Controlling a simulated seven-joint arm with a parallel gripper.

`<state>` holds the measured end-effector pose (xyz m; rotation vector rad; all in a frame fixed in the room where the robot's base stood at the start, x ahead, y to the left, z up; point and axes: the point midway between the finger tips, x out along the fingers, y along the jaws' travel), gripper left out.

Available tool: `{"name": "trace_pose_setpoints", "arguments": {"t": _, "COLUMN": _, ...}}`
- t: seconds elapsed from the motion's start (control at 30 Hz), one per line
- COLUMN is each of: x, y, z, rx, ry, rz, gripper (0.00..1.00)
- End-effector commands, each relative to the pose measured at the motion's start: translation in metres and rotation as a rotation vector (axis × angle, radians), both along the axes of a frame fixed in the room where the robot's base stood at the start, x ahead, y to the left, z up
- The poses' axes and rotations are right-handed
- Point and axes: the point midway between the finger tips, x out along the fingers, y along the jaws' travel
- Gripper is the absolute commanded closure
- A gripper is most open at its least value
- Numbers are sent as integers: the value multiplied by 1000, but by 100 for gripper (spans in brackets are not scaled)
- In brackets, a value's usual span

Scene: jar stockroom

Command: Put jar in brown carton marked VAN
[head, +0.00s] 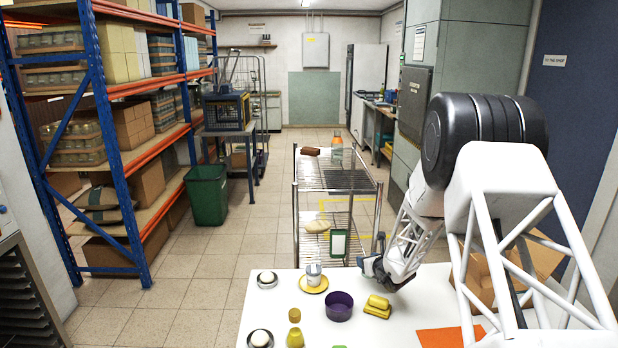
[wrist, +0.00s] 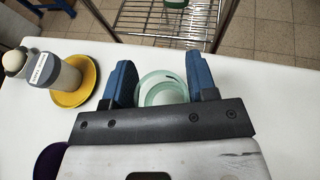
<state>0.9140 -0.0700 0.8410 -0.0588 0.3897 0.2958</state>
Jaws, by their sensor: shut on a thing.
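My gripper (head: 372,262) is over the far edge of the white table in the head view. In the wrist view its two blue fingers (wrist: 162,84) are shut on a pale green glass jar (wrist: 163,88), seen from above with its round rim between them. A brown carton (head: 545,257) stands at the right end of the table, partly hidden behind my arm. No VAN marking is readable on it.
On the white table (head: 262,310) are a labelled grey container (head: 314,272) on a yellow plate (head: 313,289), a purple bowl (head: 338,307), yellow blocks (head: 377,306) and an orange mat (head: 448,338). A wire cart (head: 338,178) stands beyond the table's far edge.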

Motion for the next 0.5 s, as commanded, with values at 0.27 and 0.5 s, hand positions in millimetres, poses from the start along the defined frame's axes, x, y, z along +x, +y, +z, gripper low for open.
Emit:
{"name": "trace_pose_setpoints", "arguments": {"t": 0.27, "x": -1, "y": -1, "z": 0, "rx": 0, "ry": 0, "rz": 0, "gripper": 73}}
{"name": "trace_pose_setpoints", "arguments": {"t": 0.5, "x": -13, "y": -13, "z": 0, "rx": 0, "ry": 0, "rz": -2, "gripper": 73}}
